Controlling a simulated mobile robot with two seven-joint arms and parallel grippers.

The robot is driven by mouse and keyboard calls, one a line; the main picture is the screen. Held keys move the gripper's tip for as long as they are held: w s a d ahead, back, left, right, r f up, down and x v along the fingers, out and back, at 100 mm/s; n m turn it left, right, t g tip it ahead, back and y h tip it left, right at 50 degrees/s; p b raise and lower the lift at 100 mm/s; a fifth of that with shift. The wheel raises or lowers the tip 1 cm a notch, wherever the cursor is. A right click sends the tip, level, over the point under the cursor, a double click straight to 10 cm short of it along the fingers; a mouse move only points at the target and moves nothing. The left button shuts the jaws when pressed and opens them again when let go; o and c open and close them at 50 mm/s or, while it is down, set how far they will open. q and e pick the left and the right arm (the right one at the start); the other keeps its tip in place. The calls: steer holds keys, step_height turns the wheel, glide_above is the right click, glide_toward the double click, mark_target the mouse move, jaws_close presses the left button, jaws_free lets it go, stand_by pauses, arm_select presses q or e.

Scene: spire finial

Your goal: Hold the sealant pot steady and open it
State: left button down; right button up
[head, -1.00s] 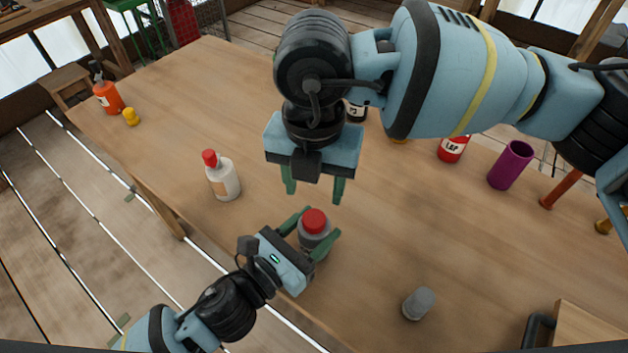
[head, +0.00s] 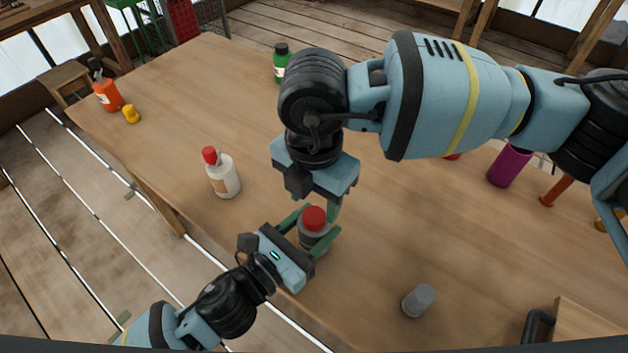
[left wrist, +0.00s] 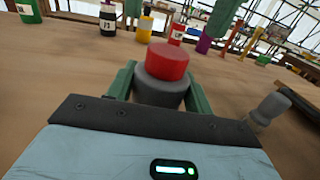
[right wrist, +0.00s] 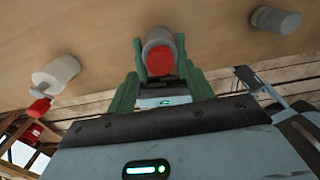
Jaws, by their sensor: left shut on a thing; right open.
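The sealant pot (head: 311,237) is a grey pot with a red lid (head: 314,217). It stands upright near the table's front edge. My left gripper (head: 322,220) is shut around its grey body from the front. In the left wrist view the red lid (left wrist: 167,61) rises clear above the left fingers. My right gripper (head: 332,208) is open and empty, pointing down just above and behind the lid; the arm's wrist hides part of it. In the right wrist view the red lid (right wrist: 160,62) shows between the open right fingers (right wrist: 160,45).
A white bottle with a red cap (head: 224,178) stands to the left. A small grey cylinder (head: 418,300) stands to the right. A green bottle (head: 281,66), an orange bottle (head: 108,97), a yellow piece (head: 131,114) and a purple cup (head: 509,165) stand farther off. The table between is clear.

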mark_target(314, 215)
steer(key=shift+f, duration=1.9)
